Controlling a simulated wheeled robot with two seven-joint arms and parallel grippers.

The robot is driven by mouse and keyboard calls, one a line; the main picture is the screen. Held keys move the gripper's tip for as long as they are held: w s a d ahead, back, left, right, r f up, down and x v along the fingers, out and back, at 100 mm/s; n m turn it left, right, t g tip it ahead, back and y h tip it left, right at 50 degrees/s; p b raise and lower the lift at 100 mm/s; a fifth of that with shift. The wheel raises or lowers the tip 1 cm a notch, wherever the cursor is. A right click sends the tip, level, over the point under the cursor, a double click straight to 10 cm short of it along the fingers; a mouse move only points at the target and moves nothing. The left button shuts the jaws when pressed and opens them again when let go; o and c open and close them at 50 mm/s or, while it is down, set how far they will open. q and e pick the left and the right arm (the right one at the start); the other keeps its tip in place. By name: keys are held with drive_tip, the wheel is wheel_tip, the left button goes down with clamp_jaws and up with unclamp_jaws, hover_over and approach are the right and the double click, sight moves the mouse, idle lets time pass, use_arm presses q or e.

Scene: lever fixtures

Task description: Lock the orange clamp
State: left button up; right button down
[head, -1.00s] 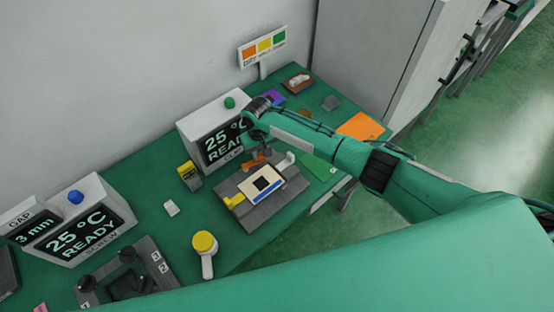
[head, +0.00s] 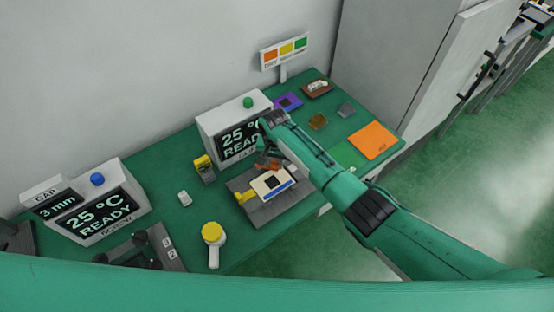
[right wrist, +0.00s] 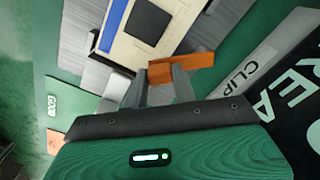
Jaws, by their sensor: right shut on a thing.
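The orange clamp (head: 267,166) is on the back side of a grey fixture (head: 270,215), beside a cream plate (head: 265,184) with a dark square and a blue stripe. In the right wrist view the clamp (right wrist: 190,67) shows as an orange bar at the edge of the plate (right wrist: 118,48). My right gripper (head: 265,154) reaches down from above. In the right wrist view its grey fingers (right wrist: 160,86) are shut on the orange clamp, and partly hide it. My left gripper is not in view.
A display box (head: 222,124) with a green button stands close behind the gripper. A yellow clamp (head: 246,197) is at the fixture's left. A yellow-topped white handle (head: 212,232), a small yellow-black block (head: 204,168) and a white block (head: 184,198) lie left. An orange sheet (head: 374,140) lies right.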

sight(275, 163)
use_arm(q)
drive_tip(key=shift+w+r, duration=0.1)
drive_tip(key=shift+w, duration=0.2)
use_arm(e)
drive_tip(key=c, duration=1.1)
unclamp_jaws()
use_arm(q)
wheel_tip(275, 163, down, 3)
drive_tip(key=b, duration=0.2)
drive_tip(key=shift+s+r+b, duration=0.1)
drive_tip(key=shift+b, duration=0.25)
use_arm(e)
wheel_tip(275, 163, up, 14)
drive_tip(key=shift+f, duration=0.1)
